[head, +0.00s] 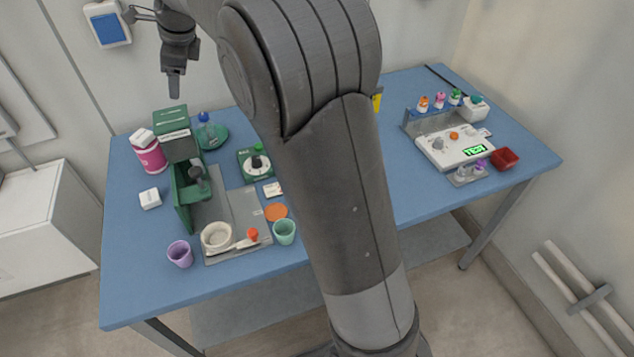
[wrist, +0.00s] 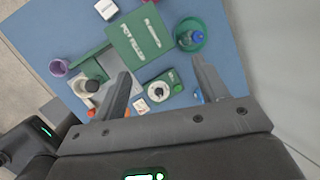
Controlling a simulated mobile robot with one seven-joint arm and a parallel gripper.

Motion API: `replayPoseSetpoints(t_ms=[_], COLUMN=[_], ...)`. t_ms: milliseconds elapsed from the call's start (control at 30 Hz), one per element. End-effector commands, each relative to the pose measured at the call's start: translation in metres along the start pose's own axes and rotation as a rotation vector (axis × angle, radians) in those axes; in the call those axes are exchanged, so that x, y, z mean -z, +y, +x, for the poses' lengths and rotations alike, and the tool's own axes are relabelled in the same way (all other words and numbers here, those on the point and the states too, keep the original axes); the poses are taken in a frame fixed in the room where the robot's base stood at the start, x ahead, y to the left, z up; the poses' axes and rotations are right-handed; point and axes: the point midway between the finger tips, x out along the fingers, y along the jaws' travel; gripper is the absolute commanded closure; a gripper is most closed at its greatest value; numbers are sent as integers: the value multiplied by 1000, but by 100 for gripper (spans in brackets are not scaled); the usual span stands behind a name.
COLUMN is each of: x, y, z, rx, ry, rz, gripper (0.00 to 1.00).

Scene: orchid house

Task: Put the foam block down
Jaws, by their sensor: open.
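Two small white blocks could be the foam block, and I cannot tell which. One white block (head: 150,198) lies on the blue table; it also shows at the top of the wrist view (wrist: 106,8). The other white block (head: 142,136) rests on the lid of a pink tub (head: 151,157). My gripper (head: 174,86) is above the green machine, pointing down, apart from both blocks. In the wrist view my gripper (wrist: 160,76) has its fingers wide apart with nothing held between them.
Below my gripper is a tall green machine (head: 180,146) on a grey plate (head: 247,207). A green dish with a blue-topped bottle (head: 207,130), a dial box (head: 255,165), a purple cup (head: 180,254) and a green cup (head: 285,232) stand close by. Free blue table (head: 130,285) lies front left.

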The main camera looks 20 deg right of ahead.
Motion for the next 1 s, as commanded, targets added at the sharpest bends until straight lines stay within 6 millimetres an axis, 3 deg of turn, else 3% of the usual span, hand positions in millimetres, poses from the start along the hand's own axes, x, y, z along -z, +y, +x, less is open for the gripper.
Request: replayPoseSetpoints(t_ms=[33,200,500,700,900,1000], x=[14,60,135,180,219,232], y=[9,48,139,208,274,296], z=[-20,-68,-125,-140,-138,-134], rx=[12,38,68,60,18,-5], ry=[0,22,98,180,269,304], rz=[-72,-365,-899,-1264,-1600,-1720], gripper=[33,33,33,33,33,33])
